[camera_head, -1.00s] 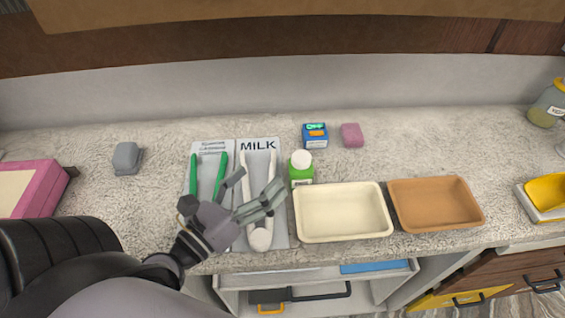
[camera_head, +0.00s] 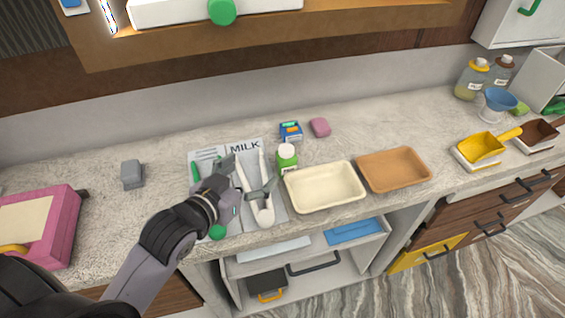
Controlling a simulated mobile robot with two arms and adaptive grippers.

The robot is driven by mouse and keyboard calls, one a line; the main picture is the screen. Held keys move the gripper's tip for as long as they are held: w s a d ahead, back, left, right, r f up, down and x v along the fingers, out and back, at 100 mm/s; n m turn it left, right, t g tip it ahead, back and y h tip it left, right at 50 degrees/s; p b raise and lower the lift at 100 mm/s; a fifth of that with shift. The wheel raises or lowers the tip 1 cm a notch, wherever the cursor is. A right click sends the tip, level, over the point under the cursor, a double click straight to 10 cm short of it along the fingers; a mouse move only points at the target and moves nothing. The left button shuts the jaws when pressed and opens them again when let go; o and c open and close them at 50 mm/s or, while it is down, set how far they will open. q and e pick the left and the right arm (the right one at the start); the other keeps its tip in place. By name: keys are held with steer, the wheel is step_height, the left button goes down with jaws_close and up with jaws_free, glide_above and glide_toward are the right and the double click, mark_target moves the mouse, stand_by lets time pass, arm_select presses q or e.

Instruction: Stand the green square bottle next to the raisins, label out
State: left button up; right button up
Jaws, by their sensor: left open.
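A small green bottle (camera_head: 287,162) with a white cap stands upright on the counter, behind the cream tray's left end. A label patch shows low on its front, too small to read. A small blue box (camera_head: 291,132) with a green and orange face stands just behind it; I cannot tell whether it is the raisins. My left gripper (camera_head: 249,178) is open and empty, over the tongs mat to the left of the bottle, apart from it. My right gripper is out of view.
The grey mat marked MILK (camera_head: 231,149) holds green and white tongs. A cream tray (camera_head: 325,207) and a brown tray (camera_head: 393,185) lie to the right. A pink block (camera_head: 320,127) sits beside the blue box. A grey block (camera_head: 132,174) and pink box (camera_head: 45,227) are left.

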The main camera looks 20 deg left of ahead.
arm_select(q)
steer(key=p, duration=0.2)
glide_toward(286, 148)
steer(key=w, duration=0.4)
steer(key=shift+w+d+f, duration=0.3)
steer(key=shift+w+f, duration=0.2)
steer(key=shift+f, duration=0.2)
steer(key=shift+d+f+p+x, duration=0.15)
steer(key=shift+p+x, duration=0.35)
steer(key=shift+x, duration=0.8)
steer(key=shift+d+f+p+x, duration=0.15)
steer(key=shift+p+x, duration=0.3)
steer(key=shift+x, duration=0.85)
steer(key=shift+s+a, duration=0.1)
steer(key=shift+s, duration=0.1)
steer(key=c, duration=1.6)
steer(key=shift+c, duration=0.8)
steer(key=shift+r, duration=0.15)
